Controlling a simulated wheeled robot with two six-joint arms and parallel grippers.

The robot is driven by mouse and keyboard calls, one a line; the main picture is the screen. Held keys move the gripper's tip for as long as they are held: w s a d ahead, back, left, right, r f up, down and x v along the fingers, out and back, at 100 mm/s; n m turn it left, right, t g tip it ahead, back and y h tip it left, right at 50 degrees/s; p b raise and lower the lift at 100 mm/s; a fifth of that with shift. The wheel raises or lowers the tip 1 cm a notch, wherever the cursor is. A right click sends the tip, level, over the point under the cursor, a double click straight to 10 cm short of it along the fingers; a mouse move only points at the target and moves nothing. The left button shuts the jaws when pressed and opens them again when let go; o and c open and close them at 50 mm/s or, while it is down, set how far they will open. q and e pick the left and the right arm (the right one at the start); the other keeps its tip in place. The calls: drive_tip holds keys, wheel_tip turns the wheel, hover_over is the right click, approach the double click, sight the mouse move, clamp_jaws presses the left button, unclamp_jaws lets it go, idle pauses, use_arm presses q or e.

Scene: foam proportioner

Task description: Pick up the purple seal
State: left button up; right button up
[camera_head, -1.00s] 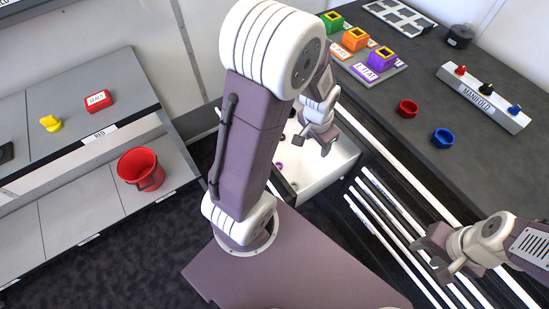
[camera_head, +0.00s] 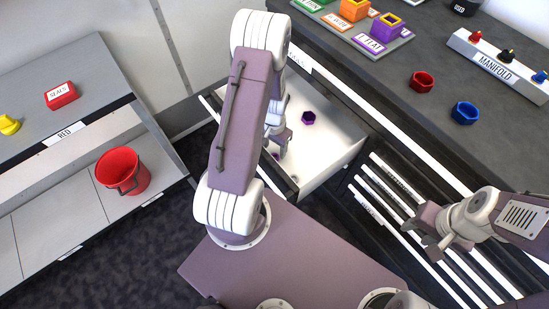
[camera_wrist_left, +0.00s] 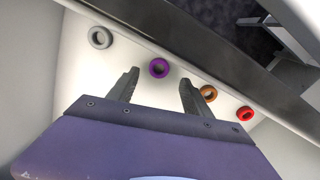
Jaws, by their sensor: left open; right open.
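The purple seal (camera_wrist_left: 158,68) is a ring lying in the open white drawer. It shows in the left wrist view just ahead of and between the fingertips of my left gripper (camera_wrist_left: 160,83). The gripper is open and nothing is in it. In the head view a bit of purple (camera_head: 276,155), probably this seal, shows beside my left gripper (camera_head: 282,140), which is over the drawer and partly hidden by my arm. My right gripper (camera_head: 422,237) is open and empty, away from the drawer at the right.
A grey ring (camera_wrist_left: 100,38), an orange ring (camera_wrist_left: 208,93) and a red ring (camera_wrist_left: 245,113) lie near the purple one. The drawer wall (camera_wrist_left: 185,55) runs close beyond them. A purple hexagonal part (camera_head: 308,117) is also in the drawer (camera_head: 345,140). A red bucket (camera_head: 122,170) stands left.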

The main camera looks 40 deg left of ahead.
sight(274, 155)
use_arm(q)
drive_tip(key=f, duration=0.2)
drive_tip(key=f+b, duration=0.1)
drive_tip(key=f, duration=0.1)
drive_tip(key=shift+s+d+f, duration=0.1)
drive_tip(key=shift+s+f, duration=0.1)
drive_tip(key=shift+f, duration=0.15)
drive_tip(key=shift+r, duration=0.1)
drive_tip(key=shift+c, duration=0.7)
clamp_jaws()
